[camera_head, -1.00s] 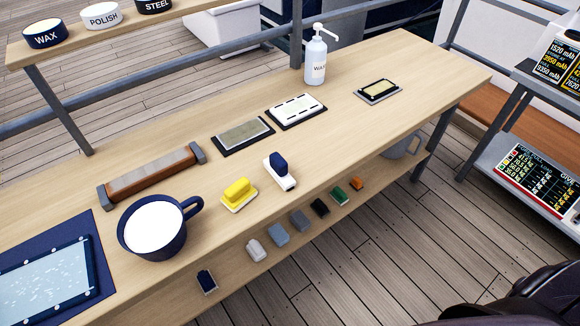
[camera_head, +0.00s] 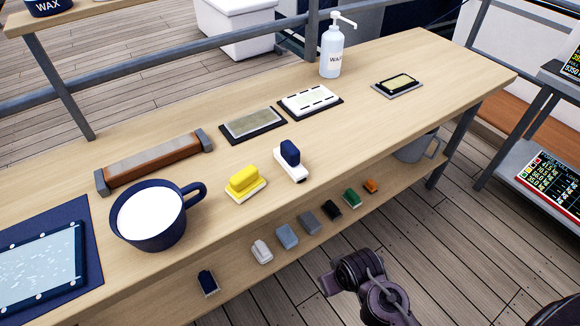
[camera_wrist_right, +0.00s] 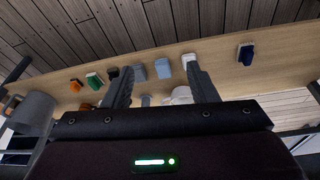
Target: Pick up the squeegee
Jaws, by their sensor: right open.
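No thing in view is clearly a squeegee. Two handled blocks lie on the bench top: a yellow one on a white base (camera_head: 244,184) and a navy one on a white base (camera_head: 290,160). A dark blue block with a pale edge (camera_head: 208,284) lies on the lower shelf; it also shows in the right wrist view (camera_wrist_right: 246,53). My right gripper (camera_wrist_right: 158,88) is open and empty, its fingers pointing toward the lower-shelf row, apart from the blocks as far as I can see. My left gripper is not in view.
The lower shelf (camera_head: 235,274) holds several small blocks, including white (camera_head: 262,251), green (camera_head: 351,198) and orange (camera_head: 370,186), and a grey bucket (camera_head: 415,150). A navy mug (camera_head: 150,232) and a pump bottle (camera_head: 331,52) stand on the bench. The deck in front is clear.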

